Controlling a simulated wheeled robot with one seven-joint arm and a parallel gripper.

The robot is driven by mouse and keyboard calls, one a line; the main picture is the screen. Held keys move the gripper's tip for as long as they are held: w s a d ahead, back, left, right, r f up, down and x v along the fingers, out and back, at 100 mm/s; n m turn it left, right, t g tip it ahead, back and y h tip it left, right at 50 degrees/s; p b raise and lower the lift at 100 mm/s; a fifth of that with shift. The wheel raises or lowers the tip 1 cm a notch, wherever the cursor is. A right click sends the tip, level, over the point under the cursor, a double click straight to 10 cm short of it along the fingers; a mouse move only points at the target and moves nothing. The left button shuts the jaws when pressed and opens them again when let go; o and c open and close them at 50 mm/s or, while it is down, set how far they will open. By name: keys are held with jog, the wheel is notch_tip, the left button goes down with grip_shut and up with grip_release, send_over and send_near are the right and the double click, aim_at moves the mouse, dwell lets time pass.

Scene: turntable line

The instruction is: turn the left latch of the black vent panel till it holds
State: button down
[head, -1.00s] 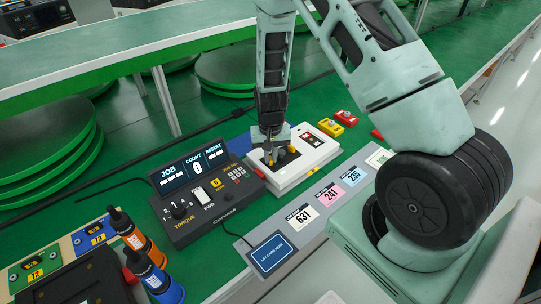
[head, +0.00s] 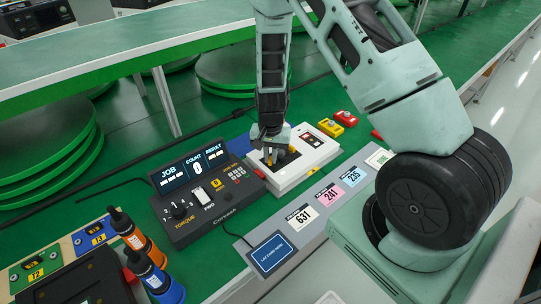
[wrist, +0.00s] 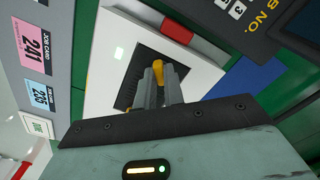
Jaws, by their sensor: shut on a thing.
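The black vent panel (wrist: 122,89) is set in the top of a white case (head: 318,158). It also shows in the head view, partly behind my gripper. A yellow latch (wrist: 158,70) stands on the panel, on the side towards the console. My gripper (wrist: 160,84) is shut on this latch, with a grey finger on each side of it. In the head view my gripper (head: 271,158) points down onto the panel. A second bit of yellow beside the fingers is mostly hidden. The latch's exact angle is hard to tell.
A black torque console (head: 208,195) stands close to the left of the case. Job cards, including a pink one (head: 328,194), lie on a grey strip in front. A yellow block (head: 345,118) sits behind right.

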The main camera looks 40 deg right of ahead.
jog(key=c, duration=1.5)
grip_release()
jog(key=shift+r, duration=0.1)
notch_tip(320, 180, up, 17)
jog(key=shift+r+b, duration=0.1)
jog(key=shift+b, duration=0.25)
